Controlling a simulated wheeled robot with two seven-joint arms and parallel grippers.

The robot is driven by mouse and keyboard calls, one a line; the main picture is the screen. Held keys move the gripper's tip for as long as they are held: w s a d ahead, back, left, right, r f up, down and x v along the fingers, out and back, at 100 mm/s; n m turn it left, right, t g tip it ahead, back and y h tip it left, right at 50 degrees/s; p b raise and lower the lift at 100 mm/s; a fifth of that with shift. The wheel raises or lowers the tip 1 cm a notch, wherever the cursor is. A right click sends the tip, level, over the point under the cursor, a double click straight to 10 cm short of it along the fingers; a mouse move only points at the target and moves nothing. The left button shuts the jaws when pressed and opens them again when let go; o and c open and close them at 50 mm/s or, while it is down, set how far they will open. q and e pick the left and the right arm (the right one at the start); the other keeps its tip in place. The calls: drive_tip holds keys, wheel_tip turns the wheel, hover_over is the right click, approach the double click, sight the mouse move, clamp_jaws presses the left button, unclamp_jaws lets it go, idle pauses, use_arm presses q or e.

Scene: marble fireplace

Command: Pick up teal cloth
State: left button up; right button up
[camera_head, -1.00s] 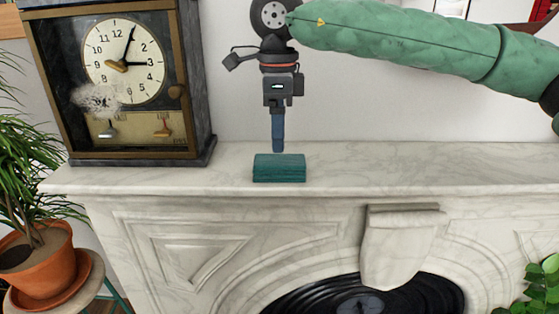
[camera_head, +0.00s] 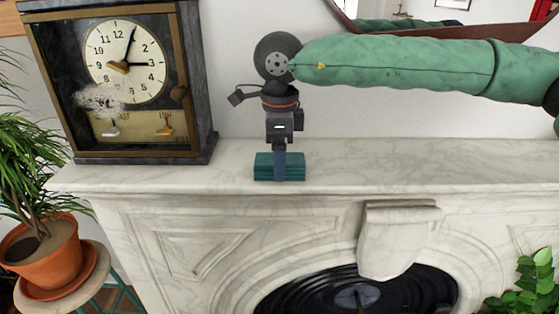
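The teal cloth (camera_head: 296,168) is a small folded block lying on the marble mantel, near its front edge and right of the clock. My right gripper (camera_head: 280,172) comes down from above on the green-sleeved arm that enters from the right. Its blue finger reaches down in front of the cloth and overlaps its middle. The fingers line up in this view, so I cannot tell whether they are open or shut, or touching the cloth. My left gripper is not in view.
A large dark clock (camera_head: 122,75) stands on the mantel at left, close to my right gripper. The mantel (camera_head: 400,182) is clear to the right of the cloth. A potted plant (camera_head: 45,255) stands on a stool at lower left. A mirror (camera_head: 480,30) hangs at upper right.

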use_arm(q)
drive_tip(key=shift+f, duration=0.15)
use_arm(e)
drive_tip(key=shift+f, duration=0.1)
drive_tip(key=c, duration=1.1)
